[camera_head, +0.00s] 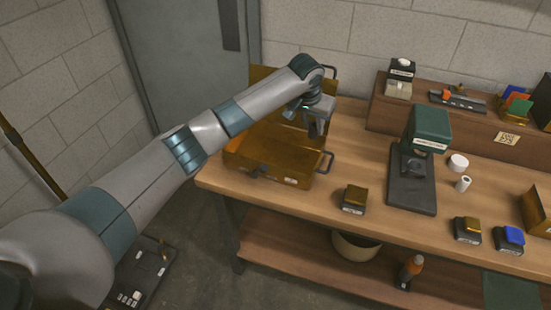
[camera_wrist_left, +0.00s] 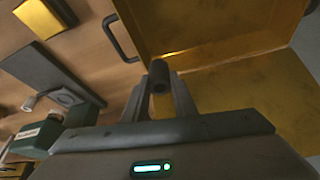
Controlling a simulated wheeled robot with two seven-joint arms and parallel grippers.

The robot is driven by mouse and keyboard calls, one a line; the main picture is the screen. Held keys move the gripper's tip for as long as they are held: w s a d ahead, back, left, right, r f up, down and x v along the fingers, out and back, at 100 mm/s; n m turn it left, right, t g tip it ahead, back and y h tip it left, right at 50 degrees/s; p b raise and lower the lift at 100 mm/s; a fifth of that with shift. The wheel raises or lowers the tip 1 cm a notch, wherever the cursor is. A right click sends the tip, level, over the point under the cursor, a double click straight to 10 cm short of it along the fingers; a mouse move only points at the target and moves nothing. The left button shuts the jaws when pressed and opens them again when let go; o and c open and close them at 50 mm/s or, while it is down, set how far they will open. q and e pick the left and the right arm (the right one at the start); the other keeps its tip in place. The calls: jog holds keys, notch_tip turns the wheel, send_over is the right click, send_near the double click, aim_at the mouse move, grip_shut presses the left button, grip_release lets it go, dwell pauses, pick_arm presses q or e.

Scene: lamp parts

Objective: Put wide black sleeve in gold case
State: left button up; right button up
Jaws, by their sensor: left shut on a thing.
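The gold case (camera_head: 270,153) stands open at the left end of the workbench, its lid raised at the back. In the left wrist view its gold inside (camera_wrist_left: 215,25) fills the upper right. My left gripper (camera_head: 318,130) is over the case's right side in the head view. In the left wrist view my left gripper (camera_wrist_left: 161,88) is shut on a black sleeve (camera_wrist_left: 159,73), a short dark cylinder held at the fingertips. The sleeve shows against the gold of the case; its height above it is unclear. My right gripper is not in view.
A green-topped press (camera_head: 427,130) stands right of the case. A small gold-topped block (camera_head: 354,196) sits near the front edge. White round parts (camera_head: 458,162) lie right of the press. A raised shelf (camera_head: 460,125) runs along the back. The case has dark side handles (camera_wrist_left: 118,40).

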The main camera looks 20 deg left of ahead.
pick_arm(q)
jog(key=a+f+p, duration=0.1)
jog(key=a+f, duration=0.1)
jog(key=a, duration=0.1)
jog(key=s+a+f+p, duration=0.1)
jog(key=a+f+p, duration=0.1)
jog(key=a, duration=0.2)
jog(key=s+a+f+p, duration=0.1)
jog(key=a+f, duration=0.2)
jog(key=a, duration=0.1)
jog(key=shift+a+p, duration=0.2)
jog(key=shift+p, duration=0.2)
jog(key=shift+f+p, duration=0.75)
jog(key=shift+f, duration=1.25)
jog(key=shift+f, duration=0.15)
